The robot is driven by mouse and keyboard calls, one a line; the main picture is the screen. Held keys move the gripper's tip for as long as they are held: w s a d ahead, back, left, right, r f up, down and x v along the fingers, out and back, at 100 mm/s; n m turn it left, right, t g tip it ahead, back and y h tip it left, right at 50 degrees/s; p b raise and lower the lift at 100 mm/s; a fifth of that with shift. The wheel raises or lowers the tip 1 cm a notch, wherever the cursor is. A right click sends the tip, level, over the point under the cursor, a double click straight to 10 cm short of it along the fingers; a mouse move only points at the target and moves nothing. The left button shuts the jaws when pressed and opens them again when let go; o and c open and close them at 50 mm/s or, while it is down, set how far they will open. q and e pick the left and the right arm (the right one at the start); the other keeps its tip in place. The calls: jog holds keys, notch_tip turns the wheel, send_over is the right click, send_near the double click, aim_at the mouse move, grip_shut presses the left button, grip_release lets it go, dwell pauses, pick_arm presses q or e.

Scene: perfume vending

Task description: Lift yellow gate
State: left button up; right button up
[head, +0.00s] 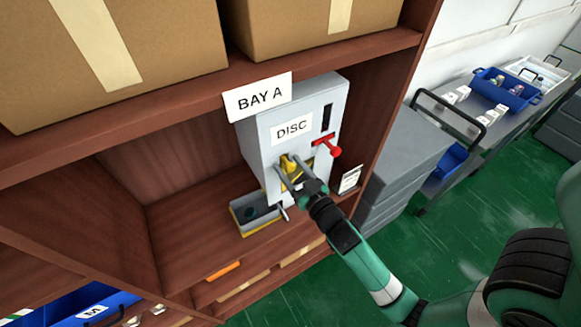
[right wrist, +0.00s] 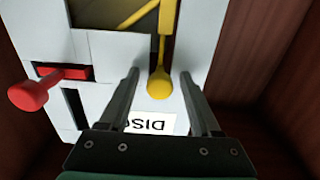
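The yellow gate (head: 286,160) is on the front of the grey dispenser (head: 262,148) labelled DISC. In the right wrist view its yellow handle (right wrist: 160,82) ends in a rounded knob, with a yellow bar behind it across a dark opening. My right gripper (head: 291,174) is at the dispenser's front. In the right wrist view its fingers (right wrist: 159,75) are apart, one on each side of the knob, with gaps showing on both sides. In the head view the fingers partly hide the gate. My left gripper is in neither view.
A red lever (head: 328,147) juts out near the gate; it also shows in the right wrist view (right wrist: 30,95). A grey tray (head: 245,212) sits below the dispenser. Brown shelf walls enclose the bay, and a small white card (head: 350,180) stands at right.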

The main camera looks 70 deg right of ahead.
jog(key=b+v, duration=0.3)
jog(key=v, duration=0.8)
jog(key=shift+s+a, duration=0.15)
jog(key=shift+s, duration=0.15)
